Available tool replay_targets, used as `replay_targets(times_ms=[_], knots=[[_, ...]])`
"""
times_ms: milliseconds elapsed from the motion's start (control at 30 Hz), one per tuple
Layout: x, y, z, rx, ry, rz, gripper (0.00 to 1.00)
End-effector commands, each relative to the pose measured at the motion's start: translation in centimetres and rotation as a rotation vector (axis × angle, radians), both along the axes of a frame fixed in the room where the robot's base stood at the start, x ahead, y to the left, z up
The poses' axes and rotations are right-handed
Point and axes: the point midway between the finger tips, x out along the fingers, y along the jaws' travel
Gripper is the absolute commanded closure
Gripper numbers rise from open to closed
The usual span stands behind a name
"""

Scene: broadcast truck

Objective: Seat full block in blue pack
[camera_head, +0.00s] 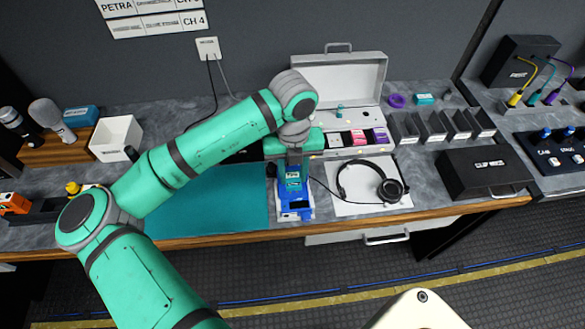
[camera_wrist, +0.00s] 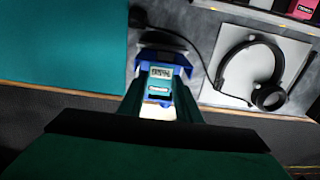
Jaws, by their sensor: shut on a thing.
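The blue pack (camera_head: 296,207) lies near the front edge of the bench, between the teal mat and the headphones. It also shows in the wrist view (camera_wrist: 181,57). A teal block (camera_head: 293,180) with a pale label sits at the blue pack, under my gripper (camera_head: 294,168). In the wrist view the block (camera_wrist: 159,82) is between my fingers, with its label facing up. My gripper points down and is shut on the block. How deep the block sits in the pack is hidden by my fingers.
Headphones (camera_head: 388,190) on a white sheet (camera_head: 352,207) lie right of the pack. A teal mat (camera_head: 215,205) lies left. An open grey case (camera_head: 340,75) with coloured blocks stands behind. Black slots (camera_head: 430,128) and a black box (camera_head: 485,172) are further right.

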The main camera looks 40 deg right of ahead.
Motion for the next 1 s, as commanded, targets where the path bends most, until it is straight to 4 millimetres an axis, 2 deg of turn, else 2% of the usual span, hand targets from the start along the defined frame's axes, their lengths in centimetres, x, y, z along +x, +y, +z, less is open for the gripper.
replay_targets(times_ms=[200, 433, 1000], knots=[[0.0, 0.0, -1.9, 0.001, 0.001, 0.002, 0.85], [0.1, 0.2, -3.1, 0.001, 0.001, 0.005, 0.85], [0.0, 0.1, -3.5, 0.0, -0.001, 0.002, 0.85]])
